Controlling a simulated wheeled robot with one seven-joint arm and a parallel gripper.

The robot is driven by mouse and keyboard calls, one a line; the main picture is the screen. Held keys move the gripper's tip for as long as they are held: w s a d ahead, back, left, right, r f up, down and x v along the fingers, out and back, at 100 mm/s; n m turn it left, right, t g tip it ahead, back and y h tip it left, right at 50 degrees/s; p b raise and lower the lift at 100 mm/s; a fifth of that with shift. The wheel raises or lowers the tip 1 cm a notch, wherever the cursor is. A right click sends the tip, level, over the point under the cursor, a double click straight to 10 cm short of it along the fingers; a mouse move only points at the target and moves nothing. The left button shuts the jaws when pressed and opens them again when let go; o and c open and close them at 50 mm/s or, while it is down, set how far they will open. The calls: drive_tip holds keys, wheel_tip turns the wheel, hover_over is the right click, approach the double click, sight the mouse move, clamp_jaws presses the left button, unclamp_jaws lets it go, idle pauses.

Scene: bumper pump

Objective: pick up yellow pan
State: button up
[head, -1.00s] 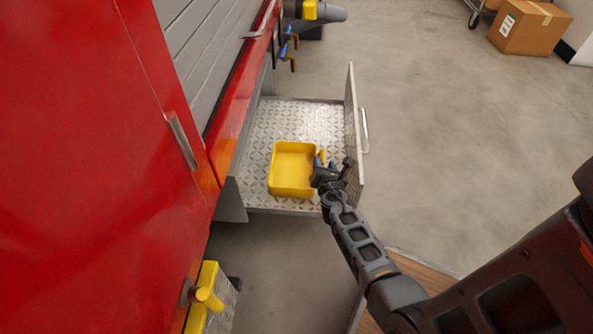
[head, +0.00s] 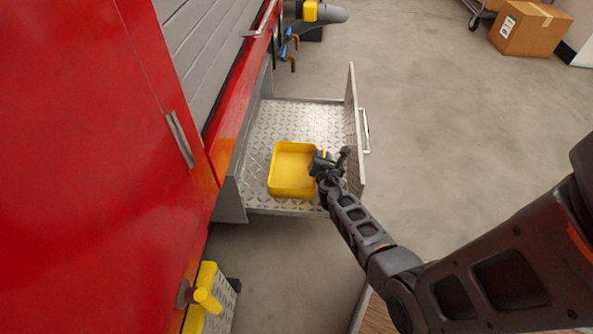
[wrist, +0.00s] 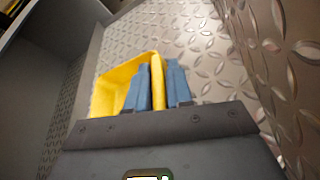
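The yellow pan (head: 292,172) is a shallow, open, box-like pan lying on the patterned metal floor of the pulled-out drawer (head: 262,124). My gripper (head: 321,160) is at the pan's right side, low over the drawer. In the wrist view, the two blue fingers of my gripper (wrist: 159,84) stand either side of a narrow yellow part of the yellow pan (wrist: 118,84) and look closed on it. The fingertips' exact contact is hard to see. The pan still appears to rest on the drawer floor.
The drawer's upright front panel (head: 353,125) with its handle (head: 365,130) stands close to the right of my gripper. The red truck body (head: 90,170) is on the left. A yellow part (head: 208,300) juts out at lower left. A cardboard box (head: 530,30) sits far right on open floor.

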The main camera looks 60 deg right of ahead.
clamp_jaws()
idle(1.0)
